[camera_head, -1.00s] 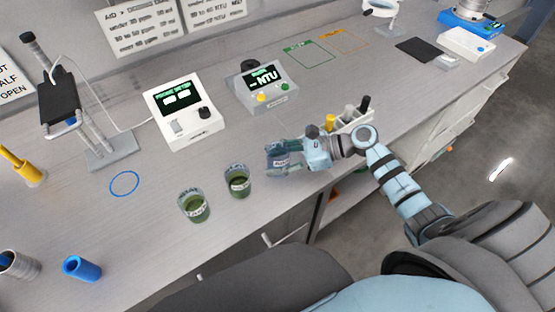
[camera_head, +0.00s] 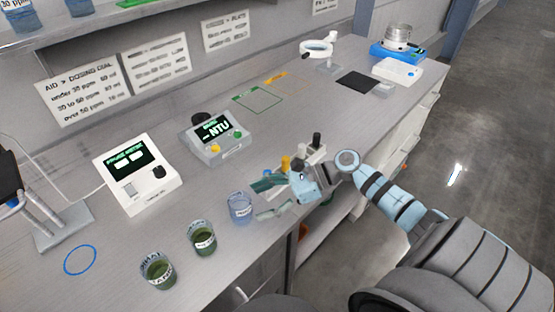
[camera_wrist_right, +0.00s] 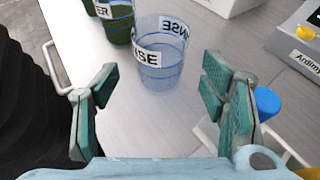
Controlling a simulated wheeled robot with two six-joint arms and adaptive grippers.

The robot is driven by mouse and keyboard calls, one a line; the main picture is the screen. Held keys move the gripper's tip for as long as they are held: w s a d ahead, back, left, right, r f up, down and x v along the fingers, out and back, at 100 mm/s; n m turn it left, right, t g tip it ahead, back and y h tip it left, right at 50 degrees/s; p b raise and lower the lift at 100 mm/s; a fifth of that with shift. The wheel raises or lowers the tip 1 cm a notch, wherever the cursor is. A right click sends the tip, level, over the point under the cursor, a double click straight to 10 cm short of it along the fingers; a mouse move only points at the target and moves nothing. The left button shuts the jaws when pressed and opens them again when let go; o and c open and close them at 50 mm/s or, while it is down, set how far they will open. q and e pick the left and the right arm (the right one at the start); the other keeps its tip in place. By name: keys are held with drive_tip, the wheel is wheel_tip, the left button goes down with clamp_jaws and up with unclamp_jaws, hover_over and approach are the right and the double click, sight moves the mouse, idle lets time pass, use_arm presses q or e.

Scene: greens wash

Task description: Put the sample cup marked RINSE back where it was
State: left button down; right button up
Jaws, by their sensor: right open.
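The clear bluish cup (camera_head: 240,208) with a white label stands upright on the bench near its front edge. In the right wrist view this cup (camera_wrist_right: 158,62) shows the letters "NSE" on its label. My right gripper (camera_head: 264,199) is open and empty, just right of the cup in the head view. In the right wrist view the open fingers (camera_wrist_right: 160,100) are spread apart, with the cup beyond their tips, seemingly clear of them. Two cups of green liquid, a nearer one (camera_head: 158,270) and a middle one (camera_head: 202,237), stand left of it in a row. My left gripper is not in view.
A white meter (camera_head: 140,170) and a grey NTU meter (camera_head: 218,135) stand behind the cups. A rack with bottles (camera_head: 308,158) is close behind my right gripper. A blue ring (camera_head: 80,260) marks bare bench at the left. Green and orange outlines lie farther back.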

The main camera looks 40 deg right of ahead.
drive_tip(key=v, duration=0.5)
drive_tip(key=shift+s, duration=0.1)
idle(0.3)
